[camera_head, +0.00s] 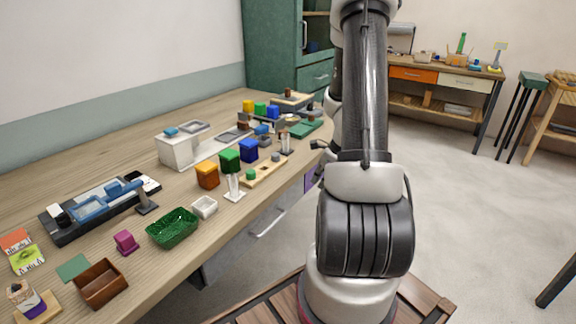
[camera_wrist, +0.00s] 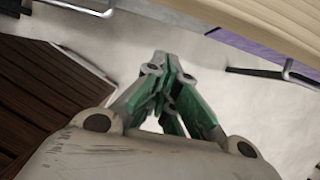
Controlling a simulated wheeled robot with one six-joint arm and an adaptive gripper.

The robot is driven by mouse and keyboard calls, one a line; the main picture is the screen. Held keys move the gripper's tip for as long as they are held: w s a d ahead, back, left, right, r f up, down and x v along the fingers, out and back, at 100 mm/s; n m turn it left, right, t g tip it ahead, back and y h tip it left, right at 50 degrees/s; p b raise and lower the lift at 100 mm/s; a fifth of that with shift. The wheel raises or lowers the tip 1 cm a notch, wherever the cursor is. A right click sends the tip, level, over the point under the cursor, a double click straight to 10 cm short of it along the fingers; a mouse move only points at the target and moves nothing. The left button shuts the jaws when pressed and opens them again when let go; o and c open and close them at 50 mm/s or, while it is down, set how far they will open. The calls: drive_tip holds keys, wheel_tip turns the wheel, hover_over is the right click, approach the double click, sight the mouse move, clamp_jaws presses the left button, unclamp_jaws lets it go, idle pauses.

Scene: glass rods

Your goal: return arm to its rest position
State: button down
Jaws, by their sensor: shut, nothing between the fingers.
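My gripper (camera_wrist: 162,70) shows in the wrist view with its green-padded fingers drawn together and nothing between them. It hangs over pale floor, with the table edge (camera_wrist: 255,20) at the upper right and brown slatted decking (camera_wrist: 40,90) at the left. In the head view my arm stands upright right of the long wooden table (camera_head: 165,285). A dark part of my wrist or gripper pokes out left of the arm near the table's edge; its fingers cannot be made out there.
On the table are a green basket (camera_head: 173,228), a brown box (camera_head: 101,284), a white machine (camera_head: 182,147) and colored blocks on stands, such as an orange one (camera_head: 207,174). A green cabinet (camera_head: 275,45) stands behind. The floor (camera_head: 470,220) right of my arm is open.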

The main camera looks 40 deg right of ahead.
drive_tip(key=s+a+r+n, duration=0.5)
drive_tip(key=a+r+n, duration=0.1)
drive_tip(key=r+n, duration=0.3)
drive_tip(key=s+a+r+n+h, duration=0.1)
drive_tip(key=s+a+r+n, duration=0.4)
drive_tip(key=r+n, duration=0.4)
drive_tip(key=s+a+r+n, duration=0.5)
drive_tip(key=a+r+n, duration=0.2)
drive_tip(key=r+n, duration=0.3)
drive_tip(key=n, duration=0.3)
drive_tip(key=shift+s+n+h, duration=0.3)
drive_tip(key=shift+s+n, duration=0.1)
